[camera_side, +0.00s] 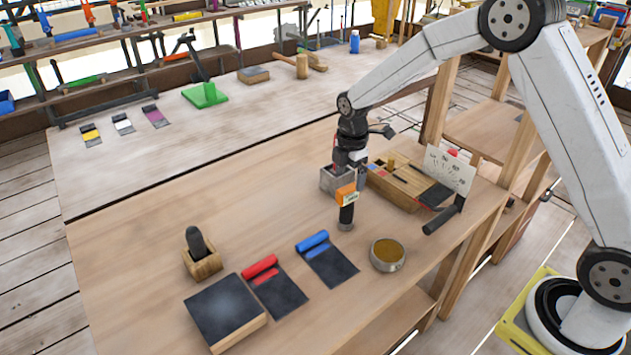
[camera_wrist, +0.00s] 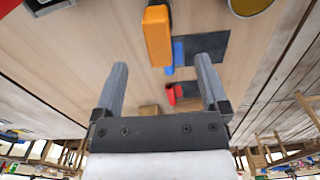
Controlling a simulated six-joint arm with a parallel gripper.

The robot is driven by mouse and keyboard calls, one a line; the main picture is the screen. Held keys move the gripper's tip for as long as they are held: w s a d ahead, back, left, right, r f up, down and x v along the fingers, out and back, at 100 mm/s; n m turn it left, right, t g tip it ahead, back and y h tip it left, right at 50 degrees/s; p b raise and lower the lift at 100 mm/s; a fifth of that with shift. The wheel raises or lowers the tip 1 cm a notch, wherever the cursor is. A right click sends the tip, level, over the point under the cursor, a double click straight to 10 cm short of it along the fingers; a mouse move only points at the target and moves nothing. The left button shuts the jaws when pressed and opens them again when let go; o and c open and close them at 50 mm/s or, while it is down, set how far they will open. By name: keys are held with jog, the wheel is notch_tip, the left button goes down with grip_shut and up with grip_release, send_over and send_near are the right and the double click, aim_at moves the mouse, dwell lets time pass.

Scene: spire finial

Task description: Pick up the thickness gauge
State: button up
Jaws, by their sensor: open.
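An orange and black upright device (camera_side: 346,195), which appears to be the thickness gauge, stands on the wooden bench with its black lower part down on a small round base. In the wrist view its orange body (camera_wrist: 157,36) shows ahead, in line with the gap between my fingers. My gripper (camera_side: 354,178) is just above the gauge in the side view, and its fingers partly overlap the things behind. In the wrist view my gripper (camera_wrist: 161,68) is open and nothing is held between its two grey fingers. How far the fingertips are from the gauge is hard to tell.
A grey open box (camera_side: 328,181) and a wooden block tray (camera_side: 405,190) with a white scale card (camera_side: 452,168) stand close by. A round tin (camera_side: 387,254), blue roller (camera_side: 312,241), red roller (camera_side: 260,266) and dark slab (camera_side: 224,308) lie nearer.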

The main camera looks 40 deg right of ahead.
aim_at(347, 198)
jog(key=shift+f, duration=0.1)
jog(key=shift+f, duration=3.8)
jog(key=shift+c, duration=0.2)
jog(key=shift+w, duration=0.1)
grip_shut()
